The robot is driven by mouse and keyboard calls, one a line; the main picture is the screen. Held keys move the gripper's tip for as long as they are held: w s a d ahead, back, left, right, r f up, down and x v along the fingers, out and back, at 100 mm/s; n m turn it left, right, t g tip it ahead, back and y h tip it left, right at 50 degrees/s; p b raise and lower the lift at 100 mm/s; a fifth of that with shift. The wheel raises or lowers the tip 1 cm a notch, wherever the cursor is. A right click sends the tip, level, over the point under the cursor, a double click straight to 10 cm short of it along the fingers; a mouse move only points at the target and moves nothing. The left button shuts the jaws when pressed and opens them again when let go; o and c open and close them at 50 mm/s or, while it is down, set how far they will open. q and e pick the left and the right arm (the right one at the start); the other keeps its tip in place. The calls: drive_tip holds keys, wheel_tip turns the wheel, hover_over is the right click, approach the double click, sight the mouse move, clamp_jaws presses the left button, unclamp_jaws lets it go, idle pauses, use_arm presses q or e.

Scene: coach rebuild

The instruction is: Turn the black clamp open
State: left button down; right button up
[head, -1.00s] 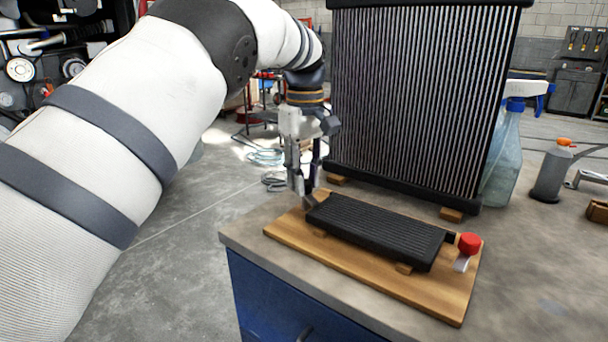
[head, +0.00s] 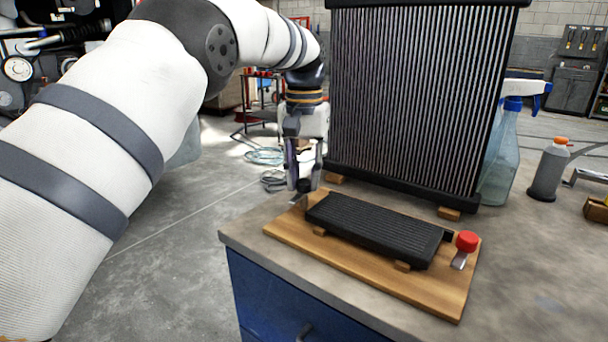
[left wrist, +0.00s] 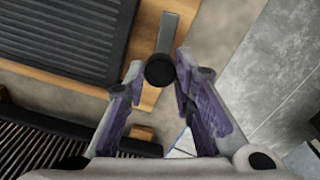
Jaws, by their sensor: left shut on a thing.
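The black clamp has a round black knob (left wrist: 160,71) and a flat metal lever (left wrist: 168,34). It sits at the left end of the wooden board (head: 366,280), beside the black ribbed core (head: 375,228). My left gripper (head: 303,186) points down and is shut on the black knob, one finger on each side. In the left wrist view the lever lies beside the core, apart from it, near the board's edge. A second clamp with a red knob (head: 467,241) stands at the board's right end. My right gripper is not in view.
A tall radiator (head: 415,95) stands on wooden blocks close behind the board. A spray bottle (head: 502,150) and a grey bottle with an orange cap (head: 550,170) stand to the right. The grey bench top (head: 530,270) is clear at the front right.

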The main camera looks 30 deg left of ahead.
sight(304, 181)
use_arm(q)
drive_tip(key=shift+f+m, duration=0.1)
drive_tip(key=shift+m, duration=0.5)
drive_tip(key=c, duration=1.3)
unclamp_jaws()
wheel_tip(304, 181, up, 8)
drive_tip(key=shift+f, duration=0.2)
